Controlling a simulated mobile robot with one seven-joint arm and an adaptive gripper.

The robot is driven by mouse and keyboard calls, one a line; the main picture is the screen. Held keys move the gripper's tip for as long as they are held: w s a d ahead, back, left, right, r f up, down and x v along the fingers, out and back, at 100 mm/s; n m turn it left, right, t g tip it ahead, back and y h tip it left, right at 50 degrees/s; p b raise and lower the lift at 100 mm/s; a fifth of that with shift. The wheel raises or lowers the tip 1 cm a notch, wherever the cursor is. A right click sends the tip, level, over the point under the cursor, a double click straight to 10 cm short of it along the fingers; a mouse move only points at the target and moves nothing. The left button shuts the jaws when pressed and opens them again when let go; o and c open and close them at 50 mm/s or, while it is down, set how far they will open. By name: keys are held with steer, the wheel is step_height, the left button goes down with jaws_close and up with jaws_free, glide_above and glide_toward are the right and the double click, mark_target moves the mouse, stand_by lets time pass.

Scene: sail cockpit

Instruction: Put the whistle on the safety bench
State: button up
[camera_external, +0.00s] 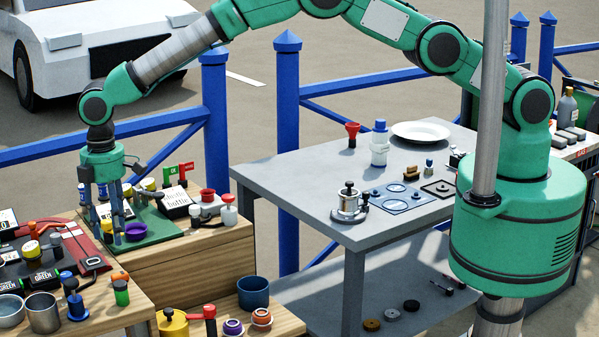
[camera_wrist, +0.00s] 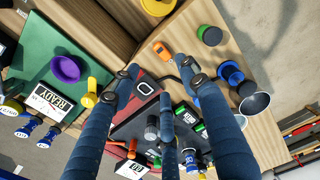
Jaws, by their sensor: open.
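A small orange object (camera_external: 120,276), which may be the whistle, lies on the wooden top at lower left beside a green and black cylinder. It also shows at the top middle of the wrist view (camera_wrist: 162,48), just beyond the fingertips. My gripper (camera_external: 112,226) points down above the front edge of the green mat, close to the purple bowl in the external view. Its blue fingers (camera_wrist: 163,80) are spread and empty in the wrist view. No bench is readably labelled as the safety bench; I cannot tell which one it is.
The green mat (camera_external: 153,239) holds a purple bowl (camera_wrist: 66,69) and a READY sign (camera_wrist: 49,101). A red mat with several cans and a black tray is at left. The grey table (camera_external: 290,178) carries a plate, a funnel and a pot; its left part is bare.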

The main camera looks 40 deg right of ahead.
steer(key=shift+r, duration=0.85)
stand_by(0.5)
